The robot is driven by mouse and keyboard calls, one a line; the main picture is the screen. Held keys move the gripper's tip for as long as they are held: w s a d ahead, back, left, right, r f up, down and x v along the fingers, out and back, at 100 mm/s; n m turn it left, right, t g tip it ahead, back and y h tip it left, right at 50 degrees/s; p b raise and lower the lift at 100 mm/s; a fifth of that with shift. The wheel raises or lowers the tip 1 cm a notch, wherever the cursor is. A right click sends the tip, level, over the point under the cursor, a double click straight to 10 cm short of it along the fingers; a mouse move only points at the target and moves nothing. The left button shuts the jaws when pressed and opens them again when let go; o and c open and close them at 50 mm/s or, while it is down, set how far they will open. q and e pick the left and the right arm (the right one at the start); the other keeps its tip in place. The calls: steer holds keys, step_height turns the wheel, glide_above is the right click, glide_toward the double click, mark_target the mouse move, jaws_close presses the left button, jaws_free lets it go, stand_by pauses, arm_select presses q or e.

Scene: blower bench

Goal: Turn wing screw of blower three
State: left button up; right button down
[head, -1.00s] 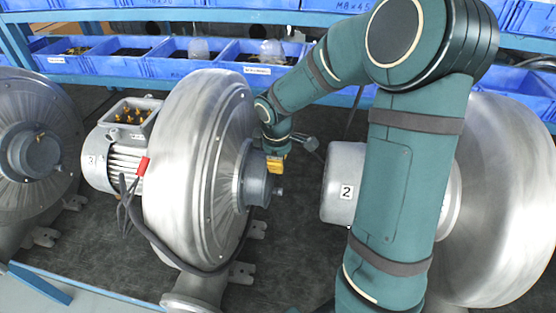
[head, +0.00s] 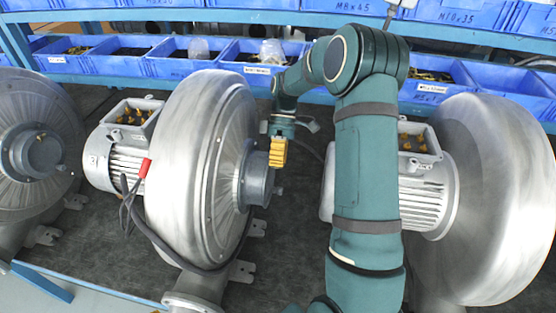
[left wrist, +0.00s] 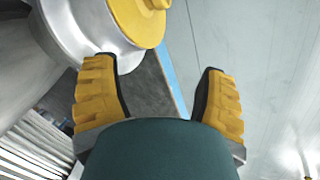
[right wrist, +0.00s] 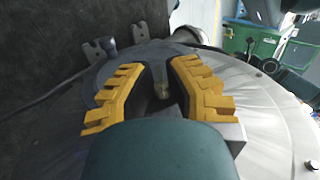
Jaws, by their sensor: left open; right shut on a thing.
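Blower three is the silver blower (head: 190,150) in the middle of the head view, with a small number plate on its motor and a grey hub (head: 256,183) on its right face. My right gripper (head: 278,152) is at the upper edge of this hub. In the right wrist view, the right gripper (right wrist: 163,64) has its yellow fingers closed in around a small brass-coloured wing screw (right wrist: 162,92), mostly hidden between them. The head view does not show the screw clearly. My left gripper (left wrist: 160,67) is open and empty, seen only in the left wrist view.
A blower marked 2 (head: 490,200) stands to the right, partly behind my right arm. Another blower (head: 35,145) stands at the left. Blue bins (head: 190,68) line the rear shelf. A yellow-faced round part (left wrist: 138,18) is ahead of my left gripper.

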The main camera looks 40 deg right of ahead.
steer(key=g+y, duration=0.3)
steer(key=y, duration=0.1)
steer(key=shift+f+g, duration=0.15)
steer(key=shift+g, duration=0.15)
steer(key=shift+y, duration=0.3)
stand_by(0.3)
steer(key=c, duration=0.9)
jaws_free()
